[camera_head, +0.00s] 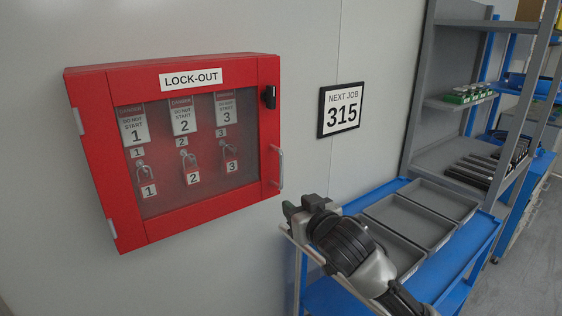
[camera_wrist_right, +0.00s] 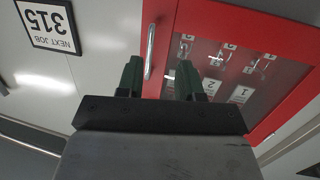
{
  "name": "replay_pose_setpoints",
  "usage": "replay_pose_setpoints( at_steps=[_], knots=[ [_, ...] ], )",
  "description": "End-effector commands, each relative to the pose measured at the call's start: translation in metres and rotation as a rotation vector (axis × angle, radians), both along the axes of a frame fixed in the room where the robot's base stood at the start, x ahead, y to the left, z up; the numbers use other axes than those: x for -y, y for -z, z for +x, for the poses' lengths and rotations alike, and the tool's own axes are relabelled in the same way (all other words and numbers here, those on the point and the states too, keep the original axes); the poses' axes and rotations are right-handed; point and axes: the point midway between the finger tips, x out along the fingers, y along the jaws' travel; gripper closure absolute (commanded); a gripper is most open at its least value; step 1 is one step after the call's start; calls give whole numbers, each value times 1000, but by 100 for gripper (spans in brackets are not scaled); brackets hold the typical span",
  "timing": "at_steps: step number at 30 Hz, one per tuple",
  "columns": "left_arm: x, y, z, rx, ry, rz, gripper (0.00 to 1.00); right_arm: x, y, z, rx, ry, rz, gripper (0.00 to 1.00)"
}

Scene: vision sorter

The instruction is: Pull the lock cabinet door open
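The red lock-out cabinet (camera_head: 180,230) hangs on the wall at the left of the head view. Its windowed door looks shut, with hinges at left and a silver bar handle (camera_head: 281,168) at right. Behind the window are padlocks and tags numbered 1, 2 and 3. My right gripper (camera_head: 292,210) is below and slightly right of the handle. In the right wrist view, which is upside down, the gripper's two green fingers (camera_wrist_right: 160,78) are apart and empty. The handle (camera_wrist_right: 150,50) shows between and beyond them, not gripped. My left gripper is out of view.
A black latch (camera_head: 269,97) sits on the door's upper right. A "Next job 315" sign (camera_head: 341,109) hangs right of the cabinet. A blue cart (camera_head: 475,250) with grey trays stands below it, under my right arm. Grey shelving (camera_head: 425,100) is at right.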

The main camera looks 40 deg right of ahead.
Motion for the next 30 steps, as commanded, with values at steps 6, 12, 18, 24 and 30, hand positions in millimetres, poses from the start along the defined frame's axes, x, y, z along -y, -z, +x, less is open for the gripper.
replay_pose_setpoints(
  at_steps=[6, 12, 18, 24, 30],
  knots=[
    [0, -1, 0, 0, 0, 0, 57, 15, -58, 4, 164, 0, -6, 64],
    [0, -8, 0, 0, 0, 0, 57, 22, -62, 25, 168, 0, -5, 64],
    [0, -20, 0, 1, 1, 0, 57, 35, -63, 62, 168, 2, -4, 64],
    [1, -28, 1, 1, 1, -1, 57, 44, -61, 92, 166, 1, -6, 64],
    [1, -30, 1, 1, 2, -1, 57, 47, -59, 104, 166, 0, -6, 64]
  ],
)
